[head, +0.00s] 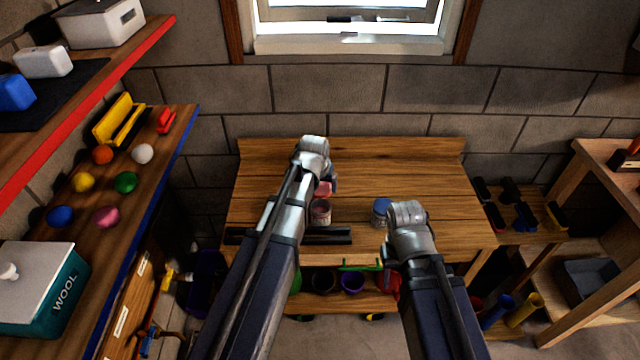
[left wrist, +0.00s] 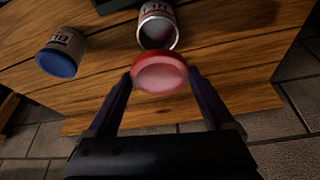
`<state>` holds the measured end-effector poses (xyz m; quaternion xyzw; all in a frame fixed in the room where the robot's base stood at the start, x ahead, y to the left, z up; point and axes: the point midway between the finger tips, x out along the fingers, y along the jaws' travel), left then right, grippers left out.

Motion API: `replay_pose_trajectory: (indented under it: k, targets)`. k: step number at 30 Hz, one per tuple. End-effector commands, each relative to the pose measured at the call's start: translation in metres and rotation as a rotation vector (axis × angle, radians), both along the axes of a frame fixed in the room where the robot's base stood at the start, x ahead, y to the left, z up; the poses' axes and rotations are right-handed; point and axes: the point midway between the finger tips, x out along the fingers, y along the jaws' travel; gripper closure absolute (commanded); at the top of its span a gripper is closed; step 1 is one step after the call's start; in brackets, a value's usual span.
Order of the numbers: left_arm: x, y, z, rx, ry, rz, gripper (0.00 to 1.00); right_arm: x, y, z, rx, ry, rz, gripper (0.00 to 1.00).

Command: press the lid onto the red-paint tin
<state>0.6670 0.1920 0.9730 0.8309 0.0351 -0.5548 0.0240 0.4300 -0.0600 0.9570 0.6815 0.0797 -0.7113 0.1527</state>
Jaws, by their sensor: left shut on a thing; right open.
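The red-paint tin (head: 320,214) stands upright on the wooden workbench (head: 410,163). The left wrist view shows this tin (left wrist: 157,28) with its top uncovered. My left gripper (head: 325,184) is shut on the round red lid (head: 323,189), which also shows between its fingers in the left wrist view (left wrist: 160,74). The lid is off the tin, close to it and on its far side in the head view. My right gripper (head: 388,240) is open, near the blue-paint tin; its fingertips are mostly hidden by my wrist.
The blue-lidded tin (head: 381,212) stands to the right of the red-paint tin, close to my right gripper; it also shows in the left wrist view (left wrist: 60,54). A dark bar (head: 325,236) lies along the bench's front. The bench's back and right are clear.

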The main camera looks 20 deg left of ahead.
Motion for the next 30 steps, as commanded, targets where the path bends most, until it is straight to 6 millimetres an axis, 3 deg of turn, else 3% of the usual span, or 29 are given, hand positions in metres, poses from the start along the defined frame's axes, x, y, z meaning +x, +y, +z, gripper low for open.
replay_pose_trajectory:
  k: [18, 30]
  targets:
    - [0.0, 0.0, -0.054, 0.0, 0.0, 0.0, 0.65, 0.0, 0.0, -0.054, 0.0, 0.0, 0.0, 0.5]
    - [0.0, 0.0, -0.06, 0.0, 0.0, 0.0, 0.65, 0.0, 0.0, -0.06, 0.0, 0.0, 0.0, 0.5]
